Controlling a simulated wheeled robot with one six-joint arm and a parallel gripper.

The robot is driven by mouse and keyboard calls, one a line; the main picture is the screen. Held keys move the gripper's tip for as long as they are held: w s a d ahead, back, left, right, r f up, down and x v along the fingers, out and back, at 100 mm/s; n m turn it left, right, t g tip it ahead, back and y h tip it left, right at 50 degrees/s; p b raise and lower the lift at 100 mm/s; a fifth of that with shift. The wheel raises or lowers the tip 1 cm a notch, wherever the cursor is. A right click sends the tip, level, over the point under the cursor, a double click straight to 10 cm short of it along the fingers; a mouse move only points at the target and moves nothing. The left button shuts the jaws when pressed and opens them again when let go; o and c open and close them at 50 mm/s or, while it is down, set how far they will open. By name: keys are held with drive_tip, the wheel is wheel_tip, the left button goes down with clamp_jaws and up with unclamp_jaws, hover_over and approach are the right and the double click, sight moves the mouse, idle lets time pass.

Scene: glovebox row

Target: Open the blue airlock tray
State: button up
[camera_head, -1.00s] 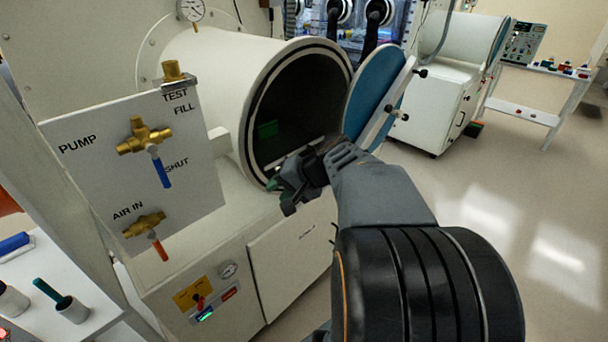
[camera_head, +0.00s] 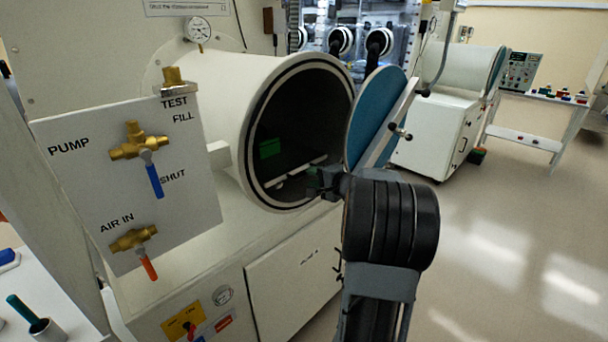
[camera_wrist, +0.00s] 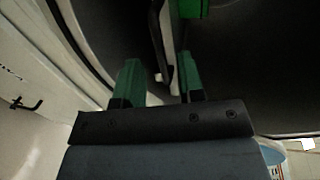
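The airlock is a white cylinder (camera_head: 225,90) with its round blue door (camera_head: 372,110) swung open to the right. Inside its dark mouth, a tray (camera_head: 290,176) shows as a pale front edge low down. I cannot make out the tray's colour. My gripper (camera_head: 325,180) is at the lower right of the mouth, by the tray edge's right end. In the wrist view my gripper (camera_wrist: 158,80) has its two green fingers apart. A dark bar with a pale end (camera_wrist: 157,50) lies ahead between the fingers; I cannot tell whether they touch it.
A green block (camera_head: 270,148) is inside the airlock; a green piece also shows in the wrist view (camera_wrist: 194,8). A valve panel (camera_head: 190,215) stands left of the mouth. Floor (camera_head: 500,230) at right is clear.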

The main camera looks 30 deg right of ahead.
sight(306, 175)
drive_tip(key=shift+x, duration=2.2)
clamp_jaws()
